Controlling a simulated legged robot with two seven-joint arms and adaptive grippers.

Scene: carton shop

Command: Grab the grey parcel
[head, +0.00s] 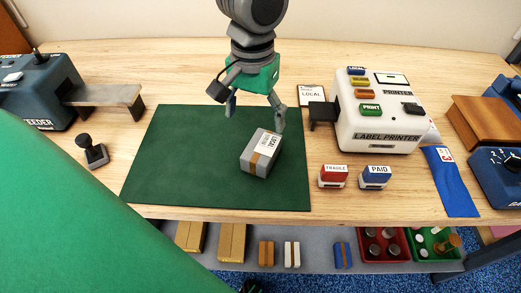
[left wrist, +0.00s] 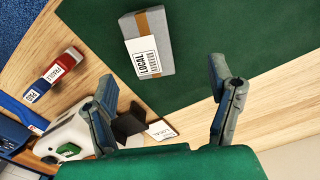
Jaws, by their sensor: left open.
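The grey parcel (head: 261,153) lies on the dark green mat (head: 180,160), right of the mat's middle. It has a brown tape band and a white LOCAL label on top. It also shows in the left wrist view (left wrist: 169,44), at the top, beyond the fingertips. My left gripper (head: 255,117) is open and empty, just behind the parcel in the head view, its fingers pointing down toward the mat. In the left wrist view the two fingers of the gripper (left wrist: 163,80) are wide apart and do not touch the parcel. My right gripper is not in view.
The label printer (head: 378,125) stands right of the mat, with a red FRAGILE stamp (head: 333,176) and blue PAID stamp (head: 375,177) before it. A feeder (head: 38,92) and black stamp (head: 92,152) are left. The mat around the parcel is clear.

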